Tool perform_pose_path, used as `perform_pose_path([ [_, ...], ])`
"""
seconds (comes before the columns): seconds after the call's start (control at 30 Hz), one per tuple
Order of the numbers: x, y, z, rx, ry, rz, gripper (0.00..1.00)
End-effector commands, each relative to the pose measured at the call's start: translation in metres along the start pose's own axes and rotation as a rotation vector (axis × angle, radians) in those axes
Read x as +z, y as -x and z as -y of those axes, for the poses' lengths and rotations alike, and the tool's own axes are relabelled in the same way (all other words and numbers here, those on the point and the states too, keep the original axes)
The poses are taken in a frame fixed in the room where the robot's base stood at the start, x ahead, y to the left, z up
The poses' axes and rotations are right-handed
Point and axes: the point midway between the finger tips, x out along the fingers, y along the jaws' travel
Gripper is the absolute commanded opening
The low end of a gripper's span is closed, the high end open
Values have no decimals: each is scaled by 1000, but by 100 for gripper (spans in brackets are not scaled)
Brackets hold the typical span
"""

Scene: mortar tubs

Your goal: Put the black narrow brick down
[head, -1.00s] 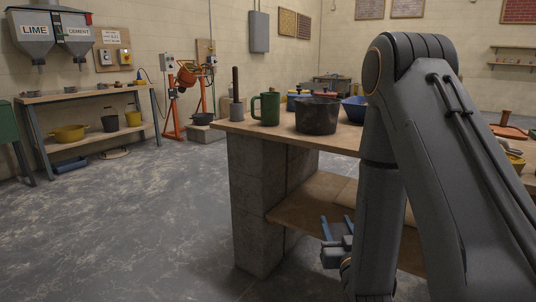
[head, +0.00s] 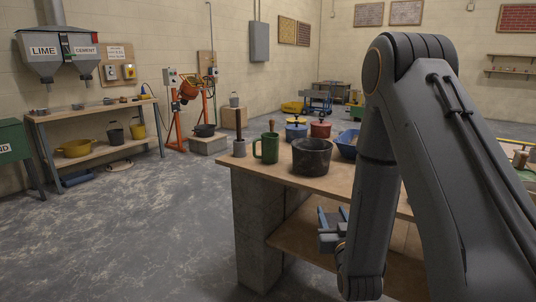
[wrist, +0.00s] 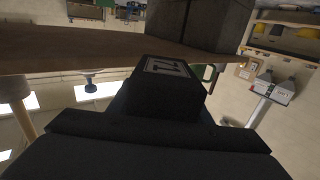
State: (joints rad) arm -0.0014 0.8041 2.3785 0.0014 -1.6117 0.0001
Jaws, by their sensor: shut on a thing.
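My gripper (head: 333,215), with blue fingers, is beside the near end of the workbench (head: 275,180), below its top and in front of the lower shelf. In the wrist view, a black narrow brick (wrist: 168,88) with a pale-framed mark on its face is held in the gripper, which is shut on it. The brick cannot be made out in the head view. My arm hides part of the bench.
A green mug (head: 267,148), a black tub (head: 311,157) and a blue tray (head: 348,143) stand on the bench top. The bench's concrete support (head: 256,225) is close to my gripper. The floor (head: 130,235) to the left is clear.

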Motion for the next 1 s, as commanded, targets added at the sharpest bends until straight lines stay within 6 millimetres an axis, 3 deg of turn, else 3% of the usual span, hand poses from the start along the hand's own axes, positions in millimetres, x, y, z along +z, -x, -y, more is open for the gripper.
perform_pose_path([
  [0.03,-18,2,0,0,0,-3,4],
  [0.3,-64,1,0,0,0,-3,4],
  [0.6,-89,0,0,0,0,-2,4],
  [0.77,-79,3,0,0,0,2,4],
  [1.0,-22,22,0,0,0,7,4],
])
